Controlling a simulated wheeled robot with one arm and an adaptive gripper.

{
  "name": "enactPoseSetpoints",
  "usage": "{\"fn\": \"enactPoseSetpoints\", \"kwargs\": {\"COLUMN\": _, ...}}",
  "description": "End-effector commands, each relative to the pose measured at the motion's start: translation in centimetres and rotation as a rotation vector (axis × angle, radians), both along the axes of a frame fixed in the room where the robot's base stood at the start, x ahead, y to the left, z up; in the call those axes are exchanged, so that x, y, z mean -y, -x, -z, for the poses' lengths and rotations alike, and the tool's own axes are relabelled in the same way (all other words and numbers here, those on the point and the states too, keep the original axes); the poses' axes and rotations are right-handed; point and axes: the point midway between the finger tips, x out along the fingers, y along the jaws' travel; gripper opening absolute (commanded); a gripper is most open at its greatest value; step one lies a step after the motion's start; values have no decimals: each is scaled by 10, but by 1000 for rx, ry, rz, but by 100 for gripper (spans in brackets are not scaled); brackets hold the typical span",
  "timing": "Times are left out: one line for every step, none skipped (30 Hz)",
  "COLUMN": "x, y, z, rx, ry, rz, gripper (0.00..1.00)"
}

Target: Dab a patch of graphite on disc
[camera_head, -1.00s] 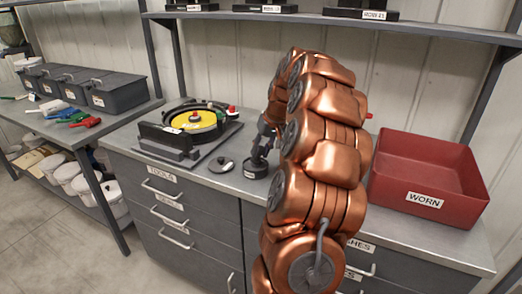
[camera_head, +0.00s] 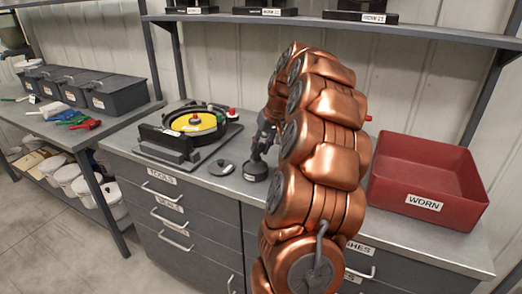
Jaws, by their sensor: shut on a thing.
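The disc (camera_head: 194,122) is yellow and lies in a round black housing of the seed meter (camera_head: 171,146), on a dark base plate at the left of the counter. My gripper (camera_head: 257,160) is to the right of the meter, low over the counter and partly hidden by my copper arm. It is shut on a dark, round-based thing (camera_head: 255,172) at the counter top; whether this is a graphite applicator or pot I cannot tell. A dark round lid with a knob (camera_head: 221,167) lies on the counter between the meter and my gripper.
A red bin marked WORN (camera_head: 428,180) stands on the counter at the right. A side bench at the left holds grey lidded boxes (camera_head: 117,92) and coloured scoops (camera_head: 78,120). A shelf (camera_head: 330,22) runs above the counter.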

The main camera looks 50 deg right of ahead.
Motion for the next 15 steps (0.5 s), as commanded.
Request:
{"fn": "enactPoseSetpoints", "kwargs": {"x": 0, "y": 0, "z": -5, "rx": 1, "ry": 1, "rz": -1, "gripper": 0}}
{"fn": "enactPoseSetpoints", "kwargs": {"x": 0, "y": 0, "z": -6, "rx": 1, "ry": 1, "rz": -1, "gripper": 0}}
{"fn": "enactPoseSetpoints", "kwargs": {"x": 0, "y": 0, "z": -9, "rx": 1, "ry": 1, "rz": -1, "gripper": 0}}
{"fn": "enactPoseSetpoints", "kwargs": {"x": 0, "y": 0, "z": -11, "rx": 0, "ry": 0, "rz": -1, "gripper": 0}}
{"fn": "enactPoseSetpoints", "kwargs": {"x": 0, "y": 0, "z": -13, "rx": 0, "ry": 0, "rz": -1, "gripper": 0}}
{"fn": "enactPoseSetpoints", "kwargs": {"x": 0, "y": 0, "z": -16, "rx": 0, "ry": 0, "rz": -1, "gripper": 0}}
{"fn": "enactPoseSetpoints", "kwargs": {"x": 0, "y": 0, "z": -18, "rx": 0, "ry": 0, "rz": -1, "gripper": 0}}
{"fn": "enactPoseSetpoints", "kwargs": {"x": 0, "y": 0, "z": -20, "rx": 0, "ry": 0, "rz": -1, "gripper": 0}}
{"fn": "enactPoseSetpoints", "kwargs": {"x": 0, "y": 0, "z": -22, "rx": 1, "ry": 1, "rz": -2, "gripper": 0}}
{"fn": "enactPoseSetpoints", "kwargs": {"x": 0, "y": 0, "z": -25, "rx": 1, "ry": 1, "rz": -2, "gripper": 0}}
{"fn": "enactPoseSetpoints", "kwargs": {"x": 0, "y": 0, "z": -27, "rx": 2, "ry": 2, "rz": -1, "gripper": 0}}
{"fn": "enactPoseSetpoints", "kwargs": {"x": 0, "y": -1, "z": -29, "rx": 3, "ry": 2, "rz": -1, "gripper": 0}}
{"fn": "enactPoseSetpoints", "kwargs": {"x": 0, "y": -1, "z": -31, "rx": 2, "ry": 3, "rz": -1, "gripper": 0}}
{"fn": "enactPoseSetpoints", "kwargs": {"x": 0, "y": -1, "z": -33, "rx": 2, "ry": 3, "rz": -1, "gripper": 0}}
{"fn": "enactPoseSetpoints", "kwargs": {"x": 0, "y": -1, "z": -36, "rx": 3, "ry": 3, "rz": 0, "gripper": 0}}
